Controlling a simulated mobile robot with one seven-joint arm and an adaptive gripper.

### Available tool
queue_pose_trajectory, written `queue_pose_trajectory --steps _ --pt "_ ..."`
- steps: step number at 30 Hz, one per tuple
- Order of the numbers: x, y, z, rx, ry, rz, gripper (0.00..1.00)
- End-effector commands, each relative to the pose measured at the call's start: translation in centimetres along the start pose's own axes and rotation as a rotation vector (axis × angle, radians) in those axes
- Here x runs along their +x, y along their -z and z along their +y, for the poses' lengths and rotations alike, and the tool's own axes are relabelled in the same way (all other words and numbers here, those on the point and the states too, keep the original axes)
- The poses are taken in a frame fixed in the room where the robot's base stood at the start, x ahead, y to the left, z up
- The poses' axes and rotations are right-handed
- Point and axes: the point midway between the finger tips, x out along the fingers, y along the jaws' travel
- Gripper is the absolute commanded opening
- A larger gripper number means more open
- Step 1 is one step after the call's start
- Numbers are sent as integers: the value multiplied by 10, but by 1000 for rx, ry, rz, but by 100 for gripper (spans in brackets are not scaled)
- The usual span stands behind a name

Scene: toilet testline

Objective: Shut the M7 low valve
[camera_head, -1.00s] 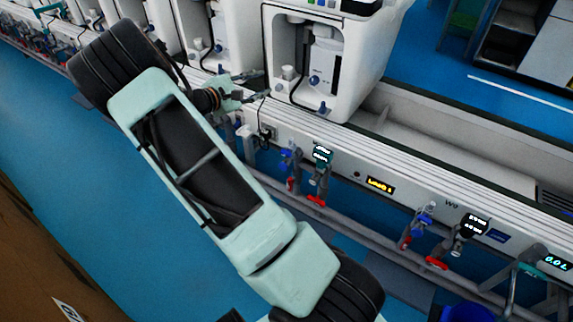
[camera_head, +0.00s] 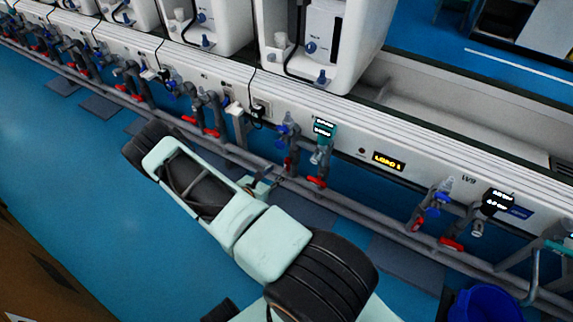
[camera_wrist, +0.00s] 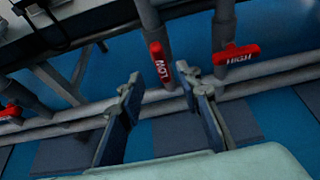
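In the wrist view a red handle marked LOW (camera_wrist: 161,66) lies roughly along its grey vertical pipe. To its right a red handle marked HIGH (camera_wrist: 237,57) sits crosswise on its pipe. My gripper (camera_wrist: 160,80) is open and empty, its fingertips just below the LOW handle in the picture, with no clear contact. In the head view my gripper (camera_head: 262,186) is low beside the pipe rail, left of a crosswise red handle (camera_head: 317,182). A smaller red handle (camera_head: 287,163) beside it appears to be the LOW one. No M7 label is readable.
A grey horizontal pipe rail (camera_head: 355,207) runs below the valves. Blue-handled taps (camera_head: 286,128) and displays sit above on the white bench front. Another red handle (camera_wrist: 10,112) shows at the wrist view's left edge. A blue bucket (camera_head: 485,303) stands at lower right.

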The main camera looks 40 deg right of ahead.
Motion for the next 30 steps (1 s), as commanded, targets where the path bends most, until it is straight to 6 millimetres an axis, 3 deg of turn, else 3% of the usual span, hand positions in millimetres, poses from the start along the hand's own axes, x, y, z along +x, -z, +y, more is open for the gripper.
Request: queue_pose_trajectory --steps 9,15,27,30 --pt "63 2 -1 3 2 -2 32" --pt "87 1 0 2 1 -1 32" --pt "94 -1 0 1 0 -2 32" --pt "94 -1 0 1 0 -2 21"
